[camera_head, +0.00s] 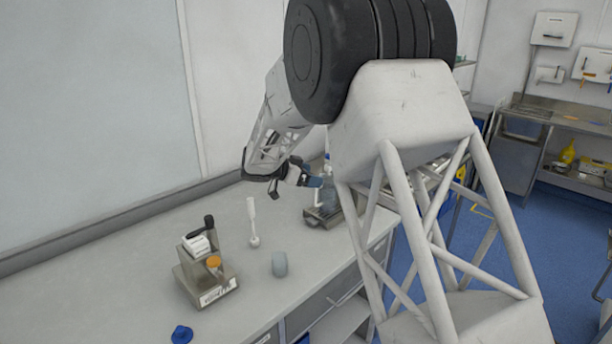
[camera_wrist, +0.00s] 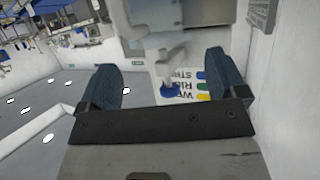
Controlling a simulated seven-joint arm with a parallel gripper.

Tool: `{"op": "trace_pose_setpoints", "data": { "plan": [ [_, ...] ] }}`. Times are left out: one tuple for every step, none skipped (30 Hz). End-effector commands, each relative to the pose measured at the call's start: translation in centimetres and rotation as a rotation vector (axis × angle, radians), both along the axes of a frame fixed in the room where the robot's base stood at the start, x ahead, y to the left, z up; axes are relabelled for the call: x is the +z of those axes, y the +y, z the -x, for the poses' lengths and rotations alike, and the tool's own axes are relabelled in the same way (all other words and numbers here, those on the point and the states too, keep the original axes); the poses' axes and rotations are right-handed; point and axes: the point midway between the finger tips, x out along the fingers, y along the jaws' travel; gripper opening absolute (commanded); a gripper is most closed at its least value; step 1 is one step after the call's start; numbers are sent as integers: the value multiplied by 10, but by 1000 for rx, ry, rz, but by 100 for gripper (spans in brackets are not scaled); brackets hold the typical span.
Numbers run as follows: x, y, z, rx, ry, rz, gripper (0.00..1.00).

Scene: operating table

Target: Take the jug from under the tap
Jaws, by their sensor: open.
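The jug (camera_head: 328,196) is a bluish translucent vessel, partly hidden by my arm in the head view. It stands on a grey metal stand (camera_head: 320,218) on the counter. My gripper (camera_head: 312,181) is open, close to the jug on its left side. In the wrist view the scene appears upside down; my gripper (camera_wrist: 162,82) shows two blue fingers spread apart with nothing held. The white tap (camera_wrist: 172,62) with a blue part shows between them. A pale blue translucent body at the top edge looks like the jug (camera_wrist: 155,14).
A blue cap (camera_head: 181,334) lies nearer. The wall (camera_head: 90,110) runs behind the counter.

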Motion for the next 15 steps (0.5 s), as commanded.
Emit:
{"op": "trace_pose_setpoints", "data": {
  "plan": [
    [-2,-5,-2,-1,0,0,91],
    [-4,-8,-3,-2,1,-1,91],
    [-5,-12,-5,-2,1,-1,91],
    [-7,-15,-6,-2,1,-1,91],
    [-8,-18,-7,-2,1,-1,91],
    [-10,-22,-9,-2,1,-1,91],
    [-12,-25,-10,-1,2,0,91],
    [-13,-28,-11,-1,2,1,91],
    [-15,-32,-13,-1,2,1,91],
    [-16,-35,-14,-1,2,1,91],
    [-17,-38,-15,-1,2,0,91],
    [-18,-41,-17,-1,2,0,91],
    [-19,-43,-17,-1,2,0,91],
    [-20,-45,-18,-1,2,0,91],
    [-21,-47,-19,-1,2,0,91]
  ]
}}
